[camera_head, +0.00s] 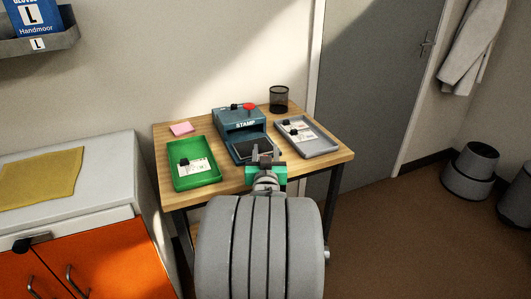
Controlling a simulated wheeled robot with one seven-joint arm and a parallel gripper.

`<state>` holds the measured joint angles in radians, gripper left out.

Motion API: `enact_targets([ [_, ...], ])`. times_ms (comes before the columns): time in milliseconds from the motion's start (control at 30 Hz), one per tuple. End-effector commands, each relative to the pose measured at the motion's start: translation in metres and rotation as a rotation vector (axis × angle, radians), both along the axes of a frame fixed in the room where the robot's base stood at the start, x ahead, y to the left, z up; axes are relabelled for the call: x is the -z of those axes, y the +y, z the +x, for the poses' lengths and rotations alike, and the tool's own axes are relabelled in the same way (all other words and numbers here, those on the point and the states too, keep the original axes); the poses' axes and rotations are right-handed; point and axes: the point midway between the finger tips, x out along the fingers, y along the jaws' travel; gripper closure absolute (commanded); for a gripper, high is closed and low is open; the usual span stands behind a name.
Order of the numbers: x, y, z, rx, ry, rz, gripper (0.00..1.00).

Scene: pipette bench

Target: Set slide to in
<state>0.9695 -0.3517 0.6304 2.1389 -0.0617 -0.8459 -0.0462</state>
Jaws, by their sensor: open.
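A blue stamp machine (229,120) marked STAMP stands on the wooden table. It has a red knob on top. A dark flat slide (243,150) with a pale rim sticks out from its front, towards me. My gripper (265,154) is open, at the front right of the slide, and overlaps it in the picture. I cannot tell whether the fingers touch the slide. My gripper and arm hide part of the slide's front edge.
On the table (229,187), a green tray (180,161) with a card is left, a grey tray (318,147) with cards right. A pink pad (182,129) and a black mesh cup (279,98) are behind. A white-topped orange cabinet (108,184) stands left.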

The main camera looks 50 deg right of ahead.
Motion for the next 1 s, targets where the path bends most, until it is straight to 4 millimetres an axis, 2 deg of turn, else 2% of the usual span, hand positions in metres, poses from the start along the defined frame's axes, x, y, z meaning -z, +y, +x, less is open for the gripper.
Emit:
enact_targets([
  [67, -0.0002, 0.0002, -0.0001, 0.0, 0.0, 0.0, 0.59],
  [567, -0.0001, 0.0004, -0.0003, 0.0, 0.0, 0.0, 1.0],
  [1000, 0.0, 0.0004, -0.0003, 0.0, 0.0, 0.0, 1.0],
])
